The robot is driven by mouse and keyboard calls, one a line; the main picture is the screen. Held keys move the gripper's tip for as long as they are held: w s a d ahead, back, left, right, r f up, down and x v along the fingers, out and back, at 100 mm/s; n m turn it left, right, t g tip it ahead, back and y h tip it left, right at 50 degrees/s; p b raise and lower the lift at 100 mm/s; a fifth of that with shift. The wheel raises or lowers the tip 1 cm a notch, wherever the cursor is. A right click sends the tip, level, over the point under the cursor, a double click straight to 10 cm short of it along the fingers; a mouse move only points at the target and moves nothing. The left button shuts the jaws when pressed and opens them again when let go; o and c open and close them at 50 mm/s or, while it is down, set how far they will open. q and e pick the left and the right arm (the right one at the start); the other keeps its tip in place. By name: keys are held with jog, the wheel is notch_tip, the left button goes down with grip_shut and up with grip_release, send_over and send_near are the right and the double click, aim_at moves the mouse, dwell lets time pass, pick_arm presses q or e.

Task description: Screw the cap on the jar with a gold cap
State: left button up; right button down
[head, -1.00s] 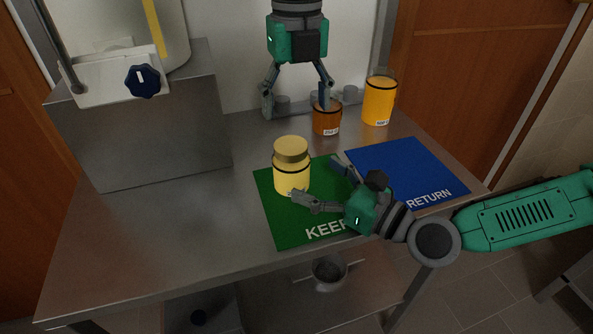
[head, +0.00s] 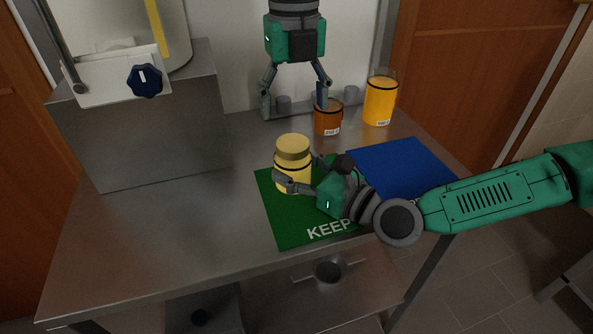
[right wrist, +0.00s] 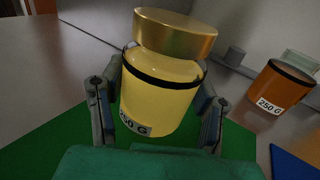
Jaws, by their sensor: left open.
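The yellow jar with a gold cap (head: 292,172) stands upright on the green KEEP mat (head: 290,232). Its gold cap (right wrist: 175,33) sits on top of the jar mouth; I cannot tell how far it is threaded. The jar's label reads 250 G in the right wrist view (right wrist: 160,100). My right gripper (head: 299,170) is low at the jar, one finger on each side of its body, below the cap, and looks open with slight gaps. My left gripper (head: 295,110) points down, open and empty, behind the jar, its right finger at the orange jar.
An orange jar (head: 328,120) and an amber jar (head: 380,102) stand at the back right. A blue mat (head: 400,165) lies right of the green one. A metal box with a dark knob (head: 145,80) fills the back left. The table's front left is clear.

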pick_arm(q)
jog(key=shift+a+n, duration=0.4)
jog(key=shift+a, duration=0.05)
jog(key=n, duration=0.9)
jog(key=shift+d+f+n, duration=0.1)
jog(key=shift+d+n, duration=0.2)
jog(key=shift+d, duration=0.1)
jog(key=n, duration=0.4)
jog(key=shift+w+d+n, duration=0.1)
jog(key=shift+n, duration=0.2)
jog(key=n, duration=0.6)
jog(key=shift+a+n, duration=0.25)
jog(key=shift+n, duration=0.05)
jog(key=n, duration=0.6)
jog(key=shift+w+n, duration=0.1)
jog(key=shift+n, duration=0.3)
jog(key=n, duration=0.4)
jog(key=shift+d, duration=0.1)
jog(key=n, duration=0.4)
jog(key=shift+w+n, duration=0.1)
jog(key=shift+n, duration=0.3)
jog(key=n, duration=0.7)
jog(key=shift+n, duration=0.4)
